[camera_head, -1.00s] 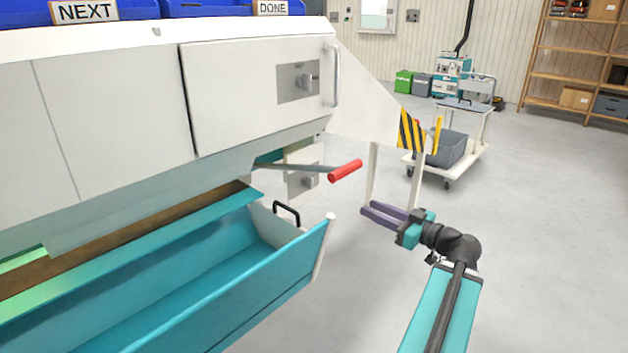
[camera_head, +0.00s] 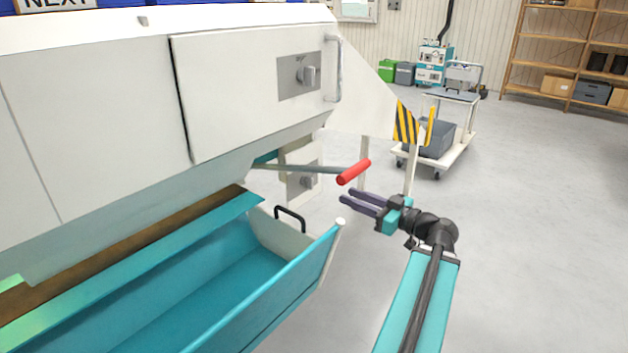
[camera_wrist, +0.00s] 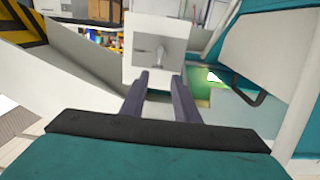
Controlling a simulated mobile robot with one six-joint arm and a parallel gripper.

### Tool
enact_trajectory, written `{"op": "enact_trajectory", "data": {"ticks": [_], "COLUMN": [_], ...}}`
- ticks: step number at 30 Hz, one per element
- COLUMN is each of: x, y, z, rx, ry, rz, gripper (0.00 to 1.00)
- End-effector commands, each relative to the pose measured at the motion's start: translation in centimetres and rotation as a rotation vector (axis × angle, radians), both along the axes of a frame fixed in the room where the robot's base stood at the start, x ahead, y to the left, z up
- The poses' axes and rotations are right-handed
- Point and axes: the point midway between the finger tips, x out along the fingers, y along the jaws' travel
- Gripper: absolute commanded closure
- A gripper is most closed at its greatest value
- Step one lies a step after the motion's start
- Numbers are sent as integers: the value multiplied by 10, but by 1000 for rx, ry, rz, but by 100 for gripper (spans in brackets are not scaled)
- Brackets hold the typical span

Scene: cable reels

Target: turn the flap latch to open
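A small latch knob (camera_head: 306,181) sits on a grey plate on a pale lower panel (camera_head: 295,157), under the machine body. In the wrist view the latch knob (camera_wrist: 160,54) stands out upright in the middle of its grey plate, ahead of the fingertips. A second, similar latch (camera_head: 307,74) is on the upper door (camera_head: 250,90). My gripper (camera_head: 347,199) is open and empty, to the right of the lower latch and apart from it. In the wrist view my gripper (camera_wrist: 160,76) shows two dark parallel fingers with a gap, pointing at the panel.
A lever with a red grip (camera_head: 354,172) sticks out just above my fingers. A teal trough (camera_head: 210,290) with a black handle (camera_head: 290,216) lies left of the arm. A striped guard (camera_head: 406,123) and a trolley (camera_head: 432,160) stand beyond. The floor at right is clear.

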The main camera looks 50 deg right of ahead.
Motion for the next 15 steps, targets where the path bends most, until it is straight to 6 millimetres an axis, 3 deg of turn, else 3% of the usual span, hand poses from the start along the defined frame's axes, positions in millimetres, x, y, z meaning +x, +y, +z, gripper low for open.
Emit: {"op": "enact_trajectory", "data": {"ticks": [15], "x": [-7], "y": [-8], "z": [0], "rx": [0], "ry": [0], "rz": [-15], "gripper": [72]}}
